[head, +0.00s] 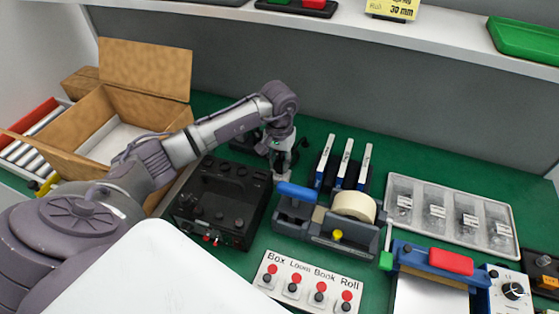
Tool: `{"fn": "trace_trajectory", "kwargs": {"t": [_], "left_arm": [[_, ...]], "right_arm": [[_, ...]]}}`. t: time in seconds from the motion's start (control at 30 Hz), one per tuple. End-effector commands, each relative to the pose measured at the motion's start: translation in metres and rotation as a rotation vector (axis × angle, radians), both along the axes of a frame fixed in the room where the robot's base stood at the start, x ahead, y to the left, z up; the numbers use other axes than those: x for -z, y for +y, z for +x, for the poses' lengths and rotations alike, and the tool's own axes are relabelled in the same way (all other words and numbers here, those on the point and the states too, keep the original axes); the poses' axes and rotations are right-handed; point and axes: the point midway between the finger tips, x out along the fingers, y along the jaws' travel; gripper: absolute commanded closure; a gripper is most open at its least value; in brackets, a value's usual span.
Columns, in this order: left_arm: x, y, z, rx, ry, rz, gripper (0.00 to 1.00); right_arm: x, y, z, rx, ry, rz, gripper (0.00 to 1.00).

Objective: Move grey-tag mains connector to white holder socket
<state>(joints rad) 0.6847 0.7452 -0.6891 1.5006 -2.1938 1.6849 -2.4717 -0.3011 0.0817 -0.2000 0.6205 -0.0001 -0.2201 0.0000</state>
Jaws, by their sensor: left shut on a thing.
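My left gripper (281,168) points down just behind the black power unit's right rear corner. It is shut on a small piece with a pale grey part at the fingertips, which looks like the grey-tag mains connector (282,177); the fingers hide most of it. A dark object stands behind the gripper, partly covered by it, and I cannot tell what it is. I cannot make out the white holder socket. My right gripper is not in view.
The black unit (222,199) stands left of the tape dispenser (330,228). Upright blue-and-white books (344,165) stand behind the dispenser. A labelled switch panel (310,284) is in front. A parts tray (450,213) is right, an open carton (120,110) left. A shelf (330,28) crosses above.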

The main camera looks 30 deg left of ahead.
Motion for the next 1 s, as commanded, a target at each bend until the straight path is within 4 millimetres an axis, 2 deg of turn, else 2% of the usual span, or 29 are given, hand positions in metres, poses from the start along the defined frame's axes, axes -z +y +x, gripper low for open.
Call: {"fn": "trace_trajectory", "kwargs": {"t": [0.23, 0.27, 0.4, 0.77, 0.83, 0.9, 1.0], "left_arm": [[0.008, 0.000, 0.000, 0.000, 0.000, 0.000, 1.00], [0.007, 0.000, 0.000, 0.000, 0.000, 0.000, 0.70], [0.006, 0.000, 0.000, 0.000, 0.000, 0.000, 0.48], [0.002, 0.000, 0.000, 0.000, 0.000, -0.001, 0.48], [-0.005, -0.001, 0.000, -0.001, 0.001, -0.001, 0.48], [-0.012, 0.001, 0.002, 0.000, -0.006, 0.000, 0.48], [-0.033, 0.001, 0.002, 0.000, -0.007, 0.003, 0.48]], "right_arm": [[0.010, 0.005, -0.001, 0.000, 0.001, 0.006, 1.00], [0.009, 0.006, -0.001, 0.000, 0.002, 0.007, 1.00], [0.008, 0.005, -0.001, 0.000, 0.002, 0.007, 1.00], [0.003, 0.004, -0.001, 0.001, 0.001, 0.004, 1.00], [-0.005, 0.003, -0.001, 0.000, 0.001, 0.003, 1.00], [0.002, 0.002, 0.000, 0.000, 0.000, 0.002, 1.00], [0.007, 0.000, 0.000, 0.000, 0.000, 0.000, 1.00]]}}
